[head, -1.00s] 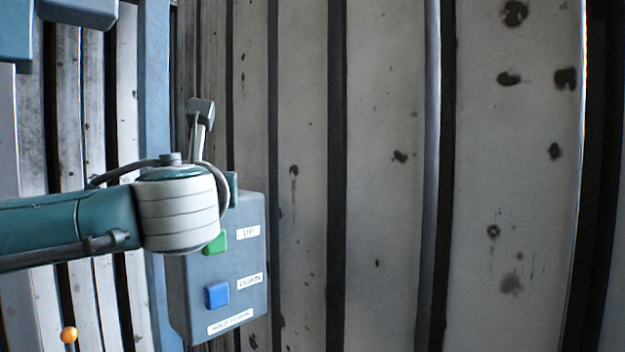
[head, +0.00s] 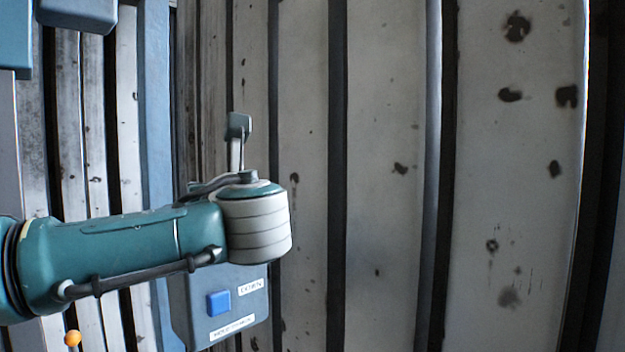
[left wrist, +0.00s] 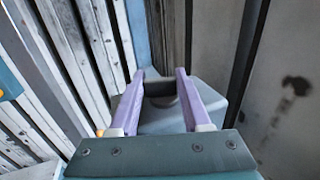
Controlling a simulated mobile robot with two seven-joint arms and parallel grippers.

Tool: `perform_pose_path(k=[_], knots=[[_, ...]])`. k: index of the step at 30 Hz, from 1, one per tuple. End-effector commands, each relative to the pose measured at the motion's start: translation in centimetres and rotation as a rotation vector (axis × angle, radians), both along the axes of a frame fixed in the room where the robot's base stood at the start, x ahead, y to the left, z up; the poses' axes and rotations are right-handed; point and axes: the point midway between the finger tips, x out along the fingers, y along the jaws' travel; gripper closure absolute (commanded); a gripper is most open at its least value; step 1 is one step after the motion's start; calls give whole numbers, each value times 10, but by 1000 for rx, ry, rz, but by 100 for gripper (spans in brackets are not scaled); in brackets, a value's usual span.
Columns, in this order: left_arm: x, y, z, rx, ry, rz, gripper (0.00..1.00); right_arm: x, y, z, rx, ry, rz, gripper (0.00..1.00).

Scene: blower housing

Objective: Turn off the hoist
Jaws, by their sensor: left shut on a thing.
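The hoist control box (head: 228,302) is a grey-blue box in front of the panelled wall. In the left wrist view the same grey-blue box (left wrist: 209,82) lies beyond my left gripper (left wrist: 160,76). The two lavender fingers stand apart, on either side of a dark knob-like part (left wrist: 161,92) at the box, and are shut on it. The exact contact is hard to see. In the head view the fingers are hidden behind the wrist. My right gripper is not in view.
A ribbed, stained metal wall (head: 390,180) fills the back. A blue vertical post (head: 156,130) stands left of the box. A small orange ball (head: 72,338) shows at the lower left. The space right of the box is clear.

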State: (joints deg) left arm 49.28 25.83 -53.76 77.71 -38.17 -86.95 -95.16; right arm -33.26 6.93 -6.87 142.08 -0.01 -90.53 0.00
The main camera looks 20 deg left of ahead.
Motion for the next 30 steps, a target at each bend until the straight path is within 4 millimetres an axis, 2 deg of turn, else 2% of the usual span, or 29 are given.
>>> perform_pose_path(k=[6, 13, 20, 30], knots=[[0, -2, -2, -1, 0, 162, 100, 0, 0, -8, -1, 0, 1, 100], [0, -1, -2, 0, -1, 273, 100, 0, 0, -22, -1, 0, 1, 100], [0, -1, -1, 2, -1, 329, 100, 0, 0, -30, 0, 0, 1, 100], [-1, -1, 0, 1, -1, 345, 100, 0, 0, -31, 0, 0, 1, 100]])
